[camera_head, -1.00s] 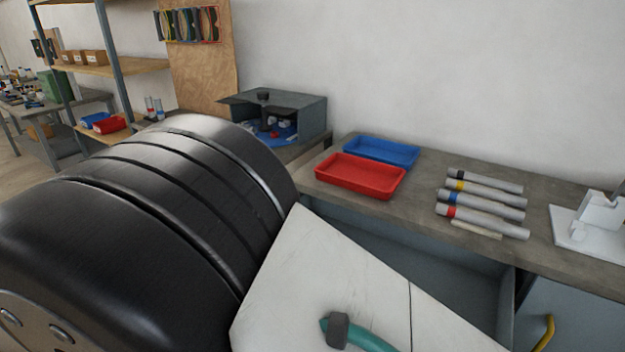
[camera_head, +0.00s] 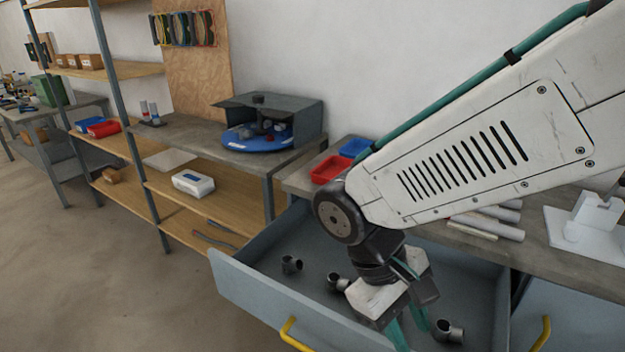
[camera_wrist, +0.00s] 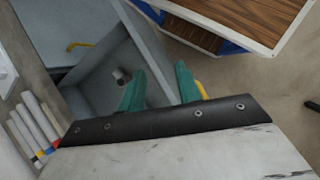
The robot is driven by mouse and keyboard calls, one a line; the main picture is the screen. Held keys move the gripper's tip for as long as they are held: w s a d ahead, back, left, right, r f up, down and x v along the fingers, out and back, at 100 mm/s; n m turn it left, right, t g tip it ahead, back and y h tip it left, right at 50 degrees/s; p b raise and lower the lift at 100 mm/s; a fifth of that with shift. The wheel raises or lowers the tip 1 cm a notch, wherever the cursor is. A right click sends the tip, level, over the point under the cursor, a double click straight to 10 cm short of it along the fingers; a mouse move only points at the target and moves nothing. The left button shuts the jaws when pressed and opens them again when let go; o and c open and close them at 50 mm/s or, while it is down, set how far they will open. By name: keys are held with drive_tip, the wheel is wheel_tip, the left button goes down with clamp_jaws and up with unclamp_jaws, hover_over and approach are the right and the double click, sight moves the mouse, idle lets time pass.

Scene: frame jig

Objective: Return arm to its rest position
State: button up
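My arm reaches in from the upper right of the head view and bends down at its wrist. My gripper (camera_head: 408,328) hangs over the open grey drawer (camera_head: 262,306), its teal fingers pointing down and partly cut off by the frame's bottom edge. In the wrist view, the two teal fingers of my gripper (camera_wrist: 160,88) stand apart with nothing between them. The gripper is open and empty.
Dark metal pipe fittings (camera_head: 290,264) lie in the drawer. A red tray (camera_head: 328,169), a blue tray (camera_head: 355,147), grey tubes (camera_head: 490,226) and a white fixture (camera_head: 588,222) sit on the bench. Shelving (camera_head: 170,190) stands left; the floor (camera_head: 90,270) there is clear.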

drive_tip(key=s+d+r+m+t+y, duration=0.1)
drive_tip(key=d+r+m+t+y, duration=0.1)
drive_tip(key=d, duration=0.4)
drive_tip(key=s+d+r+m+t+y, duration=0.2)
drive_tip(key=d+r+m+y, duration=0.1)
drive_tip(key=d+r+m, duration=0.2)
wheel_tip(320, 180, up, 3)
drive_tip(key=shift+s+d+f, duration=0.2)
drive_tip(key=shift+s+d, duration=0.05)
drive_tip(key=shift+d, duration=0.75)
